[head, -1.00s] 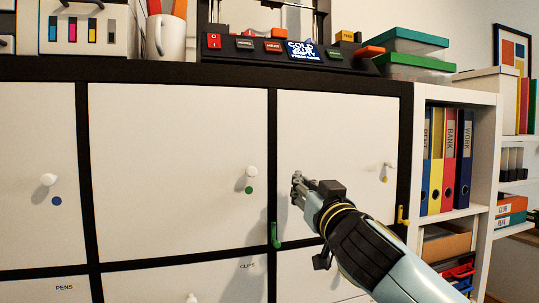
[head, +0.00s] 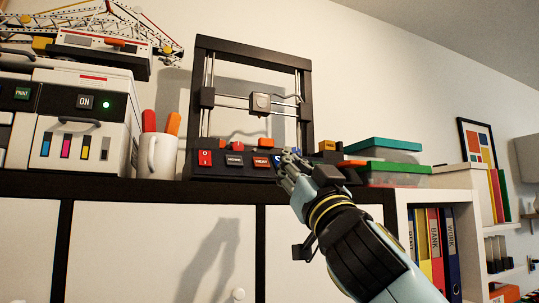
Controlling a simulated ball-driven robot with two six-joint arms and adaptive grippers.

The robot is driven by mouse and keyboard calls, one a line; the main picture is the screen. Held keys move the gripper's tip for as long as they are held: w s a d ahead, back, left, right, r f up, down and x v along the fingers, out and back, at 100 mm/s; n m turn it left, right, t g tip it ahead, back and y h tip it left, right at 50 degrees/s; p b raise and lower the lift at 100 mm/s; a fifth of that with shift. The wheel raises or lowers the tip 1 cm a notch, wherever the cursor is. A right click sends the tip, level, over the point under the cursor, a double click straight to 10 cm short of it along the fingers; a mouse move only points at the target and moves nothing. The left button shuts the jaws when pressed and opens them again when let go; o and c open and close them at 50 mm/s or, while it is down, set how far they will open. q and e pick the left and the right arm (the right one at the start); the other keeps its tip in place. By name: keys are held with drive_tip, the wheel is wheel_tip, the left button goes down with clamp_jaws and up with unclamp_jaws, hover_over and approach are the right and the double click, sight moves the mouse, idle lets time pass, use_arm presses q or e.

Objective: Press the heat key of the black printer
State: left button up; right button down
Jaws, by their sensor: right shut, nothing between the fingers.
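The black printer (head: 189,110) stands on the shelf top, an open frame with a row of keys along its front base. The heat key (head: 262,161) is red and carries a label that reads as heat. It sits between the dark home key (head: 234,160) and the blue display, which is mostly hidden behind my right gripper. My right gripper (head: 286,156) is shut and empty, in front of the printer's base, just right of the heat key in the picture. Whether it touches the printer I cannot tell. My left gripper is not in view.
A red power switch (head: 205,157) sits at the printer's left. A white mug (head: 157,154) with orange-handled things and a white printer (head: 85,120) stand further left. Lidded boxes (head: 395,168) stand at the right. White cabinet doors (head: 150,250) lie below the dark shelf edge.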

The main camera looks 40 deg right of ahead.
sight(268, 162)
drive_tip(key=w+r+p, duration=0.1)
drive_tip(key=w, duration=0.2)
drive_tip(key=w+d+r+p, duration=0.1)
drive_tip(key=w+p, duration=0.1)
drive_tip(key=w, duration=0.2)
drive_tip(key=w+d+r+p, duration=0.1)
drive_tip(key=w, duration=0.2)
drive_tip(key=shift+w+d+r+p, duration=0.15)
drive_tip(key=shift+d+p, duration=0.1)
drive_tip(key=shift+p, duration=0.15)
drive_tip(key=w+f+b, duration=0.1)
drive_tip(key=b, duration=0.2)
drive_tip(key=shift+d+f, duration=0.1)
